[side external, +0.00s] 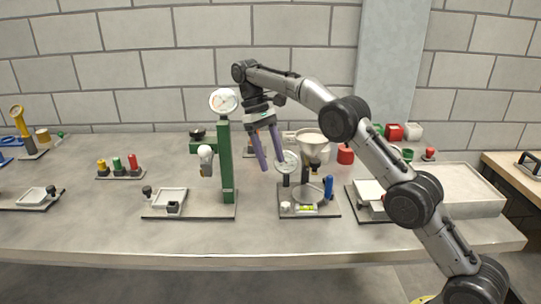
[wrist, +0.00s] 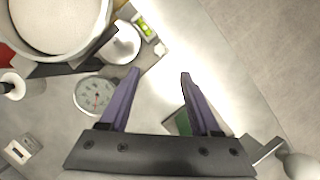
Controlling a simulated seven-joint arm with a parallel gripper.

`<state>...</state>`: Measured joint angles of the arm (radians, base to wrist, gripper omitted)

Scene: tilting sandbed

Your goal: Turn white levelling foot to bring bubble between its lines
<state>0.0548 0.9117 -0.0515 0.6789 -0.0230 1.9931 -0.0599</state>
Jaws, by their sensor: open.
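A white levelling foot (side external: 285,207) stands at the front left corner of a small dark base plate (side external: 325,213). Beside it is a yellow-green bubble vial (side external: 306,208). The vial also shows in the wrist view (wrist: 145,29), with a small white piece that looks like the foot (wrist: 160,49) near it. The bubble and its lines are too small to read. My gripper (side external: 273,165) is open and empty, above and a little left of the plate, apart from the foot. In the wrist view my gripper (wrist: 159,73) has nothing between its fingers.
A sand-filled funnel (side external: 309,145) and a round dial (side external: 288,162) rise over the plate, close to my gripper. A blue cylinder (side external: 328,187) stands at its right. A green column (side external: 226,165) with a gauge stands left. Bare bench lies in front.

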